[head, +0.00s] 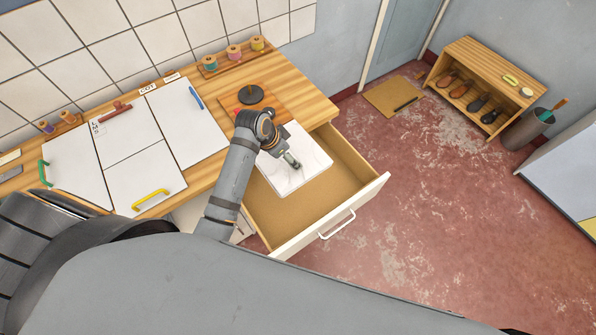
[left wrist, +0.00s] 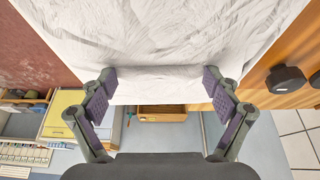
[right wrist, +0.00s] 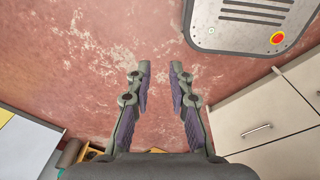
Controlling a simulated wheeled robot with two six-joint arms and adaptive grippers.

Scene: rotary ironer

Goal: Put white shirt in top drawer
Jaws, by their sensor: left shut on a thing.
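The white shirt (head: 314,163) is a folded flat square in the head view. It overlaps the back left part of the open top drawer (head: 345,186) and the table's front edge. I cannot tell how high it is above the drawer floor. My left gripper (head: 291,160) is shut on the shirt. In the left wrist view the shirt (left wrist: 150,35) fills the top, with its near edge between the fingers of the left gripper (left wrist: 160,82). My right gripper (right wrist: 160,78) is open and empty above the red floor in the right wrist view.
The wooden table (head: 322,108) carries white boards with coloured handles and a black round knob thing (head: 251,94) on a wooden block. The drawer's right part is bare. A shoe rack (head: 485,75) and grey bin (head: 528,130) stand far right. Floor between is mostly clear.

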